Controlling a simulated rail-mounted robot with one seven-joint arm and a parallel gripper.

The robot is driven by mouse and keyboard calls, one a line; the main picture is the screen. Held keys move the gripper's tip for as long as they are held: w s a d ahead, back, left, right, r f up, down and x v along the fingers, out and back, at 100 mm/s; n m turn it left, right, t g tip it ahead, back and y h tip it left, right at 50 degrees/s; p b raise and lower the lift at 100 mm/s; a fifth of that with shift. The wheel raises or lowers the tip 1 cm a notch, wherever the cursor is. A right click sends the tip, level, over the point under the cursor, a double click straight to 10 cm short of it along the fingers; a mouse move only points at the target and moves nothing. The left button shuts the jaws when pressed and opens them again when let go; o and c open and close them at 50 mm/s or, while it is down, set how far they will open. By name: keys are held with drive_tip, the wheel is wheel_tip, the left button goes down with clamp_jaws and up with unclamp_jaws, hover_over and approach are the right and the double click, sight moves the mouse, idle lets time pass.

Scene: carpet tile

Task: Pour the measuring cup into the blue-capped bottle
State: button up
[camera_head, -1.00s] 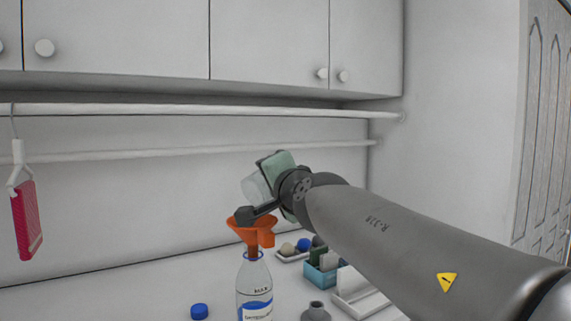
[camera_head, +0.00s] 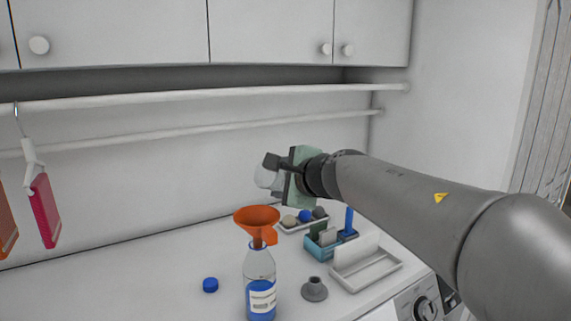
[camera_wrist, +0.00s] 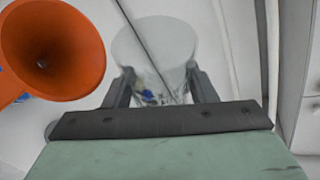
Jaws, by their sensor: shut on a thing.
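A clear measuring cup (camera_head: 265,175) is held in my gripper (camera_head: 277,166), above and slightly right of the funnel, apart from it. In the wrist view the cup (camera_wrist: 155,48) sits between the two dark fingers (camera_wrist: 160,86). Small blue patches show through its lower part; whether liquid is inside is unclear. The bottle (camera_head: 260,268) stands upright on the counter, with blue liquid inside and a white label. An orange funnel (camera_head: 256,214) sits in its neck and also shows at the left of the wrist view (camera_wrist: 60,50). The blue cap (camera_head: 210,285) lies on the counter left of the bottle.
A grey stopper-like piece (camera_head: 314,290) stands right of the bottle. Behind it are a tray of balls (camera_head: 290,229), a teal caddy (camera_head: 318,248) and a white tray (camera_head: 366,277). Rails (camera_head: 170,96) cross the wall above. The counter's left side is clear.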

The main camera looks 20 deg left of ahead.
drive_tip(key=m+g+p, duration=0.1)
drive_tip(key=p, duration=0.1)
drive_tip(key=m+p, duration=0.1)
drive_tip(key=p, duration=0.1)
drive_tip(key=shift+r+g+y, duration=0.3)
drive_tip(key=shift+g, duration=0.1)
drive_tip(key=shift+s+f+m+g+y+p, duration=0.15)
drive_tip(key=shift+m+g+y+p, duration=0.15)
drive_tip(key=shift+m+g+p, duration=0.55)
drive_tip(key=w+m+g+p, duration=0.1)
drive_tip(key=w+f+m+y+p, duration=0.1)
drive_tip(key=m, duration=0.1)
drive_tip(key=shift+d+f+g+p, duration=0.15)
drive_tip(key=shift+d+g+p, duration=0.15)
drive_tip(key=shift+d+g, duration=0.1)
drive_tip(key=shift+f+m, duration=0.25)
drive_tip(key=shift+f, duration=0.1)
drive_tip(key=shift+w+d+f+m+g+y, duration=0.15)
drive_tip(key=shift+w+f+m+g+y, duration=0.05)
drive_tip(key=shift+m+g+y, duration=0.25)
